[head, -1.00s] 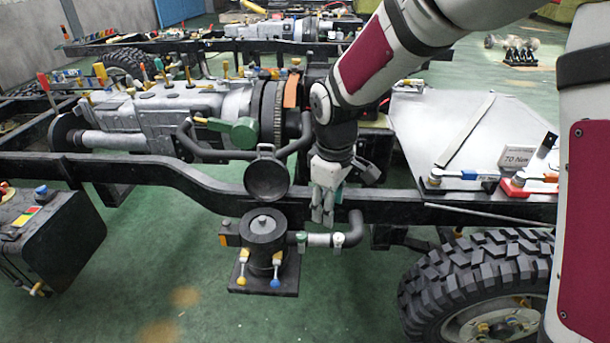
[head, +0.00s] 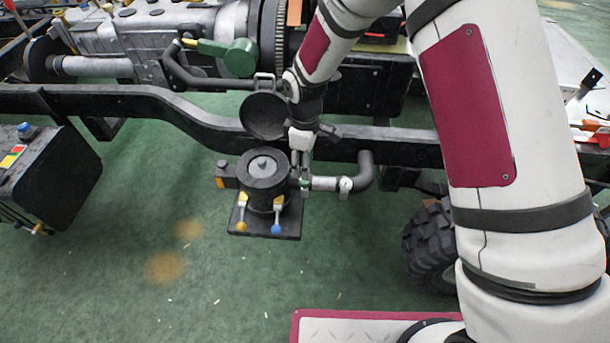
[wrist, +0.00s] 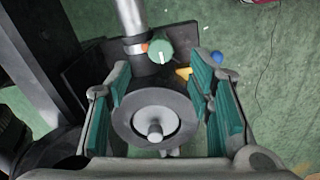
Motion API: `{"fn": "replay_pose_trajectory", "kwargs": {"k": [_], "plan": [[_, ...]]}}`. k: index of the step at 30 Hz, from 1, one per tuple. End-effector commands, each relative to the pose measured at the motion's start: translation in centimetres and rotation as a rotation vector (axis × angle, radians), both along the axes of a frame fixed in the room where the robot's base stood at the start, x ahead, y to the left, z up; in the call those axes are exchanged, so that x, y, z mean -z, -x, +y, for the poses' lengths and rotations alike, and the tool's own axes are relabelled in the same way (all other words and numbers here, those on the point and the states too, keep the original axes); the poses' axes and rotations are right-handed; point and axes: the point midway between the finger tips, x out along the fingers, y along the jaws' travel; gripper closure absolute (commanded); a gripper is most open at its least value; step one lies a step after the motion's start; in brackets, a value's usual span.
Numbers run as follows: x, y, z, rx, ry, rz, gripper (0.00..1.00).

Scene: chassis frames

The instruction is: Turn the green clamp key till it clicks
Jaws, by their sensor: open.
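The green clamp key (wrist: 160,51) shows as a round green knob beside the silver pipe (wrist: 136,45) in the wrist view. In the head view the key (head: 304,184) is a small green spot between the black canister (head: 262,172) and the pipe, partly hidden by my gripper. My gripper (head: 301,165) is open, pointing down just above it. In the wrist view my gripper (wrist: 162,75) has green pads spread on both sides, with the canister's round top (wrist: 155,128) below and between them. I see no contact with the key.
A black chassis rail (head: 390,147) runs behind the canister. A round black lid (head: 265,115) stands up behind it. A yellow-ended lever (head: 241,220) and a blue-ended lever (head: 277,222) sit on the canister's front. A tyre (head: 430,243) stands to the right. The green floor in front is open.

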Motion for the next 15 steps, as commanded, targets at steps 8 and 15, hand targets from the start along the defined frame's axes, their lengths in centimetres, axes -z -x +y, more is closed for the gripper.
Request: {"fn": "replay_pose_trajectory", "kwargs": {"k": [8, 15], "plan": [[4.9, 0.1, 0.0, 0.0, 0.001, 0.002, 0.52], [6.5, 0.0, 0.0, 0.0, 0.0, -0.001, 0.52]]}}
